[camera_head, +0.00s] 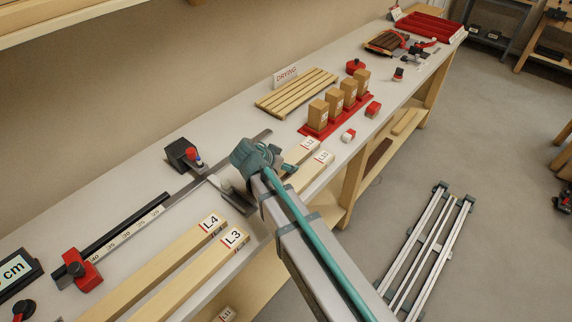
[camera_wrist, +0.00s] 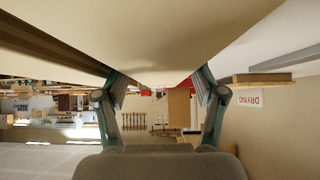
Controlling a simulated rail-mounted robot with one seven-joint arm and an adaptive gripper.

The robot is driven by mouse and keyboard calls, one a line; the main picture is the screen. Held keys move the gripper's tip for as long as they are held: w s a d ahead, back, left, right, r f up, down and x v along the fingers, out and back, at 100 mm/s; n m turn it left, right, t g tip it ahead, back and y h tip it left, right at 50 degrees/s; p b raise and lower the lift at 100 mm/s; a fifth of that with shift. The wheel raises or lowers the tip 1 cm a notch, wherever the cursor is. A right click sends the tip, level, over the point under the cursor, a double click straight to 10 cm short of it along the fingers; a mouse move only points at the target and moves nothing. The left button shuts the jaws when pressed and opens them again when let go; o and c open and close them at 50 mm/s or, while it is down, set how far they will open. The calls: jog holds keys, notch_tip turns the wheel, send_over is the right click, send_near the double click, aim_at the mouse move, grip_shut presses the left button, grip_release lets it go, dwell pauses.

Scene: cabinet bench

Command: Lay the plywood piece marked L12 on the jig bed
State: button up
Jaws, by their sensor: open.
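Two pale wood pieces with labels lie side by side near the bench's front edge in the head view, partly hidden by my arm. The farther one (camera_head: 303,151) has a label that looks like L12, but the print is too small to be sure. The nearer one (camera_head: 317,167) has a label I cannot read surely. No part is clearly identifiable as the jig bed; a scaled black rail (camera_head: 130,232) with a red stop (camera_head: 82,272) lies at left.
Longer pieces marked L4 (camera_head: 165,262) and L3 (camera_head: 200,272) lie at the front left. A black block (camera_head: 180,154) stands behind my gripper. Wooden blocks on a red base (camera_head: 318,134) and a slatted drying rack (camera_head: 296,93) stand beyond.

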grip_shut()
dwell(0.3)
jog(key=shift+r, duration=0.2)
